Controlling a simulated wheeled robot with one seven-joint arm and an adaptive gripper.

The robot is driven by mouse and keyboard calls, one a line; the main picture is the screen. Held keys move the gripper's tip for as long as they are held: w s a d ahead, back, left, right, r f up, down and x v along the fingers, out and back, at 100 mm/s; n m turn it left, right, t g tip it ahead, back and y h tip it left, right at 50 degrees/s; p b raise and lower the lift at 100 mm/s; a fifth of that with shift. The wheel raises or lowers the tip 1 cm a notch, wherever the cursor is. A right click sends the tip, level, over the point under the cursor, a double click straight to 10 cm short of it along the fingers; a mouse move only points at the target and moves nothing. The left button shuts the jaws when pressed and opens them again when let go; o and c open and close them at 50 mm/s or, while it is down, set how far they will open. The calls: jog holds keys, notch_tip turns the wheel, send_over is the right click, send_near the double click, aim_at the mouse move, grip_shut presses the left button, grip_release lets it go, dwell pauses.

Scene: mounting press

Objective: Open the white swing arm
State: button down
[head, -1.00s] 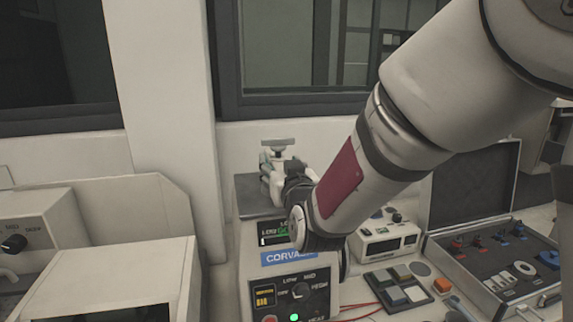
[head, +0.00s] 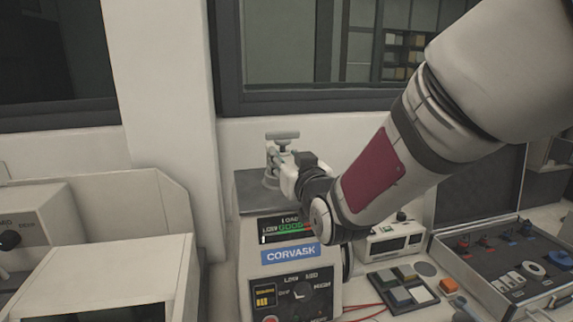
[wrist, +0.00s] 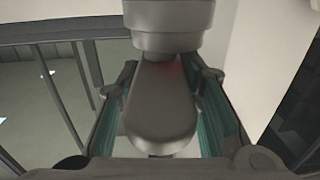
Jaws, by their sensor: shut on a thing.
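The press (head: 290,276) is a pale box with a CORVASK label, a dial and a lit display. On its dark top stands a fitting with a T-shaped knob (head: 282,135). The swing arm shows in the wrist view as a rounded, grey-looking lever (wrist: 160,105) under a round cylinder. My gripper (wrist: 165,78) is shut on this lever, with a teal-padded finger along each side. In the head view my gripper (head: 279,172) is at the fitting on top of the press. My wrist and gripper hide much of the swing arm there.
An open case (head: 510,275) with parts lies further right. A pale machine (head: 120,270) stands left. A wall and window are close behind.

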jog(key=shift+w+d+r+n+g+y+b, duration=0.15)
jog(key=shift+w+d+n+g+y+b, duration=0.15)
jog(key=shift+d+n+y+b, duration=0.35)
jog(key=shift+w+d+r+n+g+y+b, duration=0.1)
jog(key=shift+w+d+n+g+y+b, duration=0.2)
jog(key=shift+y+b, duration=0.65)
jog(key=shift+w+d+n+g+y+b, duration=0.2)
jog(key=shift+d+n+g+y+b, duration=0.15)
jog(key=shift+n+g+y, duration=0.25)
jog(key=shift+w+d+n+y, duration=0.1)
jog(key=shift+d+n+y, duration=0.05)
jog(key=shift+n+y, duration=0.25)
jog(key=c, duration=1.1)
grip_release()
jog(key=shift+g, duration=0.3)
jog(key=shift+f, duration=0.15)
jog(key=shift+d, duration=0.1)
jog(key=v, duration=1.2)
